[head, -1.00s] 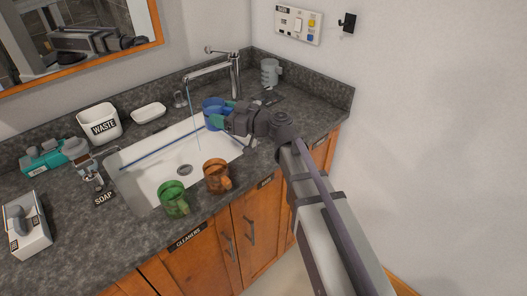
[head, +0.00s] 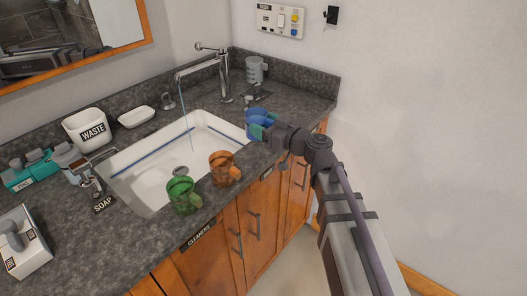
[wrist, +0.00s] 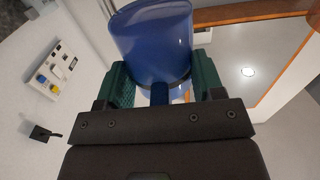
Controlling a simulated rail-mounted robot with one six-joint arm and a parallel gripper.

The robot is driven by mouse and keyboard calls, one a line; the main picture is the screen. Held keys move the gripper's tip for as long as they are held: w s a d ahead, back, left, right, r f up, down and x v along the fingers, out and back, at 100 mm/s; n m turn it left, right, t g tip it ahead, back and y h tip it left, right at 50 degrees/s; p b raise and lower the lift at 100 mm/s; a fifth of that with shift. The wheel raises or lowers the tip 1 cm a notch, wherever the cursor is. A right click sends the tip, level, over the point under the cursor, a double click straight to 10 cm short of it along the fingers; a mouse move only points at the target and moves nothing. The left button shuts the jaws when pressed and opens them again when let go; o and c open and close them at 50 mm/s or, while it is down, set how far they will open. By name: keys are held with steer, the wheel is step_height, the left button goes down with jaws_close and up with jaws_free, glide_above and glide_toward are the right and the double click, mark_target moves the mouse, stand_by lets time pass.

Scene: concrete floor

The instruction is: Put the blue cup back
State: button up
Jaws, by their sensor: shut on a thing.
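The blue cup (head: 259,121) is in my gripper (head: 268,131), at the right end of the sink near the counter's front edge. In the wrist view the blue cup (wrist: 153,45) sits between the two green finger pads of my gripper (wrist: 155,88), which is shut on it. The cup looks roughly upright in the head view. I cannot tell whether its base touches the counter. An orange cup (head: 222,169) and a green cup (head: 182,196) stand along the front rim of the sink (head: 150,190).
Water runs from the faucet (head: 222,78) into the sink. A grey cup (head: 255,70) stands at the back right corner. Counter (head: 300,90) right of the sink is mostly clear.

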steer(key=shift+f+b, duration=2)
steer(key=shift+f, duration=0.65)
steer(key=o, duration=1)
steer(key=shift+o, duration=0.2)
steer(key=shift+r, duration=0.1)
steer(key=shift+r+p, duration=0.3)
steer(key=shift+p, duration=0.1)
steer(key=v, duration=1.2)
steer(key=s+a+f+m+g+h, duration=0.1)
steer(key=s+a+f+g+h, duration=0.15)
steer(key=f+g, duration=0.4)
steer(key=s+d+f+m+g+h, duration=0.4)
steer(key=s+d+f+m+h, duration=0.4)
steer(key=d+f+m+h, duration=0.1)
step_height(320, 180, down, 2)
steer(key=d+h, duration=0.1)
steer(key=h, duration=0.1)
steer(key=shift+s+d+h, duration=0.2)
steer(key=shift+d+h, duration=0.1)
steer(key=shift+h, duration=0.05)
